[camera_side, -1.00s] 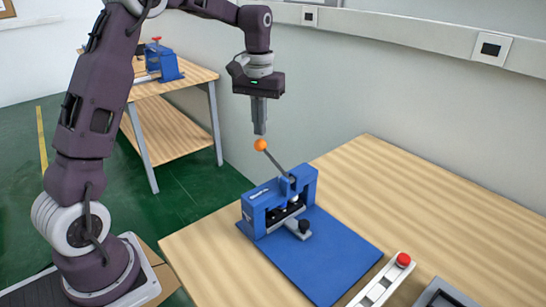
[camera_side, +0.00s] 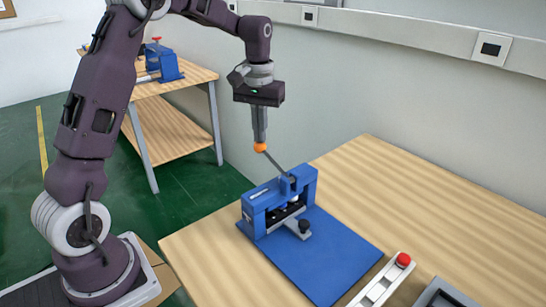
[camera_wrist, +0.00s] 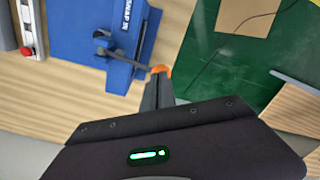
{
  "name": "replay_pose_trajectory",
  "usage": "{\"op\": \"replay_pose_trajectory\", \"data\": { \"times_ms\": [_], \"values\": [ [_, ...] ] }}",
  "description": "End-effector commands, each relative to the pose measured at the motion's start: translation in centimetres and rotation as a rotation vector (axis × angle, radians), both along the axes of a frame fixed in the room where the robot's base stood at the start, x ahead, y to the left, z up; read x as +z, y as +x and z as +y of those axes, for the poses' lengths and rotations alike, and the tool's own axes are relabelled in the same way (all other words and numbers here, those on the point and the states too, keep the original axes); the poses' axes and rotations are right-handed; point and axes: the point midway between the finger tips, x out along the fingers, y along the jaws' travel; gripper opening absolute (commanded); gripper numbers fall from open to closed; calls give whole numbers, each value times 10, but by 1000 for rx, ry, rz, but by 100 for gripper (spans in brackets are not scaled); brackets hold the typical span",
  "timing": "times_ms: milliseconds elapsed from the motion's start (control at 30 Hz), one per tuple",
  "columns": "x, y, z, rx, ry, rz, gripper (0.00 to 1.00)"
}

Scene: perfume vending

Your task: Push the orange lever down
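The orange lever knob (camera_side: 260,147) sits at the end of a thin dark rod that slopes down to the blue press (camera_side: 279,198). My gripper (camera_side: 260,140) points straight down, with its fingertips right at the top of the knob; they appear to touch it. The fingers look closed together with nothing between them. In the wrist view, the orange knob (camera_wrist: 161,70) shows just past the fingertips (camera_wrist: 158,82), partly covered by them. The blue press (camera_wrist: 128,28) is at the top of that view.
The press stands on a blue base plate (camera_side: 325,262) on the wooden table (camera_side: 420,205). A light holder with a red-topped item (camera_side: 403,260) and a grey tray (camera_side: 440,293) lie at the front right. The right side of the table is clear. A wall runs behind.

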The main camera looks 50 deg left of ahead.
Motion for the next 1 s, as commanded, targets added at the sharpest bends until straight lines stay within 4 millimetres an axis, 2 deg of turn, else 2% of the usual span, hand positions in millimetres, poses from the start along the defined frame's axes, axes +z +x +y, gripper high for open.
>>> {"op": "replay_pose_trajectory", "data": {
  "times_ms": [1000],
  "values": [
    [-21,0,-1,0,-2,3,0]
  ]
}}
